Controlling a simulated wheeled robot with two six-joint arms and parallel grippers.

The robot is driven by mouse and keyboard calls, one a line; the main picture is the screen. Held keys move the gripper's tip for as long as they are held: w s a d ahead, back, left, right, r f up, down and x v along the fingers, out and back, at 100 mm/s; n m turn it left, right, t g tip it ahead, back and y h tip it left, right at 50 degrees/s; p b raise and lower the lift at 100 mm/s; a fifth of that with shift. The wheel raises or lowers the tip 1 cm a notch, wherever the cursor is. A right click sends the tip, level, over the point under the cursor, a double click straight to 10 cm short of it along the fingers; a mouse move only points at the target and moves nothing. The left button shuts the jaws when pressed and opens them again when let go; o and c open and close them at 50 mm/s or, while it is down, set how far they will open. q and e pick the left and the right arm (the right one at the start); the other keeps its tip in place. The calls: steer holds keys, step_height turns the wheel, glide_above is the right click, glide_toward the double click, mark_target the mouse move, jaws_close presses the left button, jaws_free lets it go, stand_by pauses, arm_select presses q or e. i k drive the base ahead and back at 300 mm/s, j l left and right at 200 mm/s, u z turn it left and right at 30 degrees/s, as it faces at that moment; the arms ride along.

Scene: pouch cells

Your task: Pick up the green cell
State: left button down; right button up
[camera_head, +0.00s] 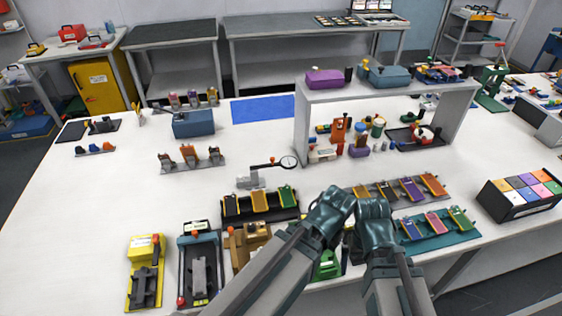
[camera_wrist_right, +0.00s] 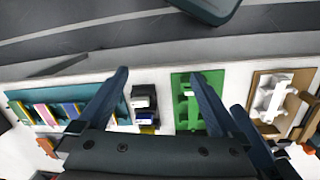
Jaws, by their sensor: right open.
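A green cell (camera_head: 460,218) lies at the right end of a teal tray (camera_head: 436,244) with a pink and a blue cell. Another green cell (camera_head: 287,197) lies at the right of a black tray (camera_head: 262,214). The teal tray also shows at the left of the right wrist view (camera_wrist_right: 33,122). My right gripper (camera_head: 374,212) is left of the teal tray in the head view; its fingers are hidden there. In the right wrist view it (camera_wrist_right: 160,85) is open, with nothing held between its fingers. My left gripper (camera_head: 338,200) is close beside it, its jaws unclear.
A grey tray with several cells (camera_head: 410,190) lies behind the teal tray. A green fixture (camera_wrist_right: 185,85) is near my right fingers in the wrist view. A box of coloured blocks (camera_head: 520,205) stands at the right. A raised shelf (camera_head: 400,95) stands behind.

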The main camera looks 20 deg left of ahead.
mark_target(287, 199)
steer(key=u, duration=1.45)
steer(key=i+j, duration=0.1)
steer(key=j, duration=0.25)
steer(key=i+j, duration=0.1)
steer(key=j, duration=0.2)
steer(key=i+j+u, duration=0.1)
steer(key=j, duration=0.25)
